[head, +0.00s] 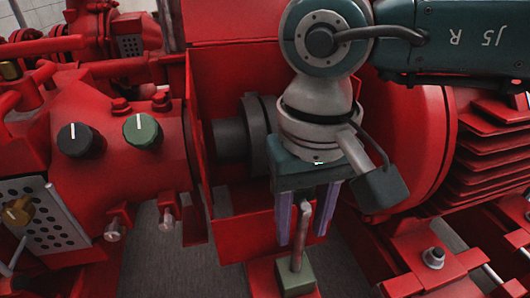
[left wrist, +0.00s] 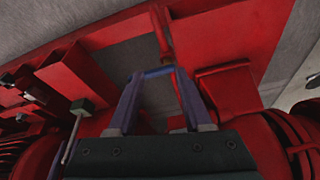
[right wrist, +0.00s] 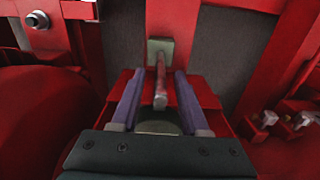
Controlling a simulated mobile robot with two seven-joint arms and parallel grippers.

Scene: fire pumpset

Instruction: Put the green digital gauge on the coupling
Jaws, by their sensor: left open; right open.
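The green gauge, a small block (head: 296,277) with a grey metal rod rising from it, stands on a red beam below the coupling. The coupling (head: 231,138) is a dark grey ringed cylinder inside the red guard, partly hidden by my right gripper. My right gripper (head: 302,238) points down and is open, with the rod showing between its fingers. In the right wrist view, the gauge's block (right wrist: 160,46) lies beyond the fingertips. My left gripper (left wrist: 158,75) is open and empty in the left wrist view, with the gauge's block (left wrist: 82,104) left of its fingers.
A red pump housing (head: 100,190) with a black knob (head: 75,140) and a green knob (head: 142,130) stands left. A red finned motor (head: 490,145) stands right. Red guard plates (head: 235,80) surround the coupling closely. Grey floor shows between the red beams.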

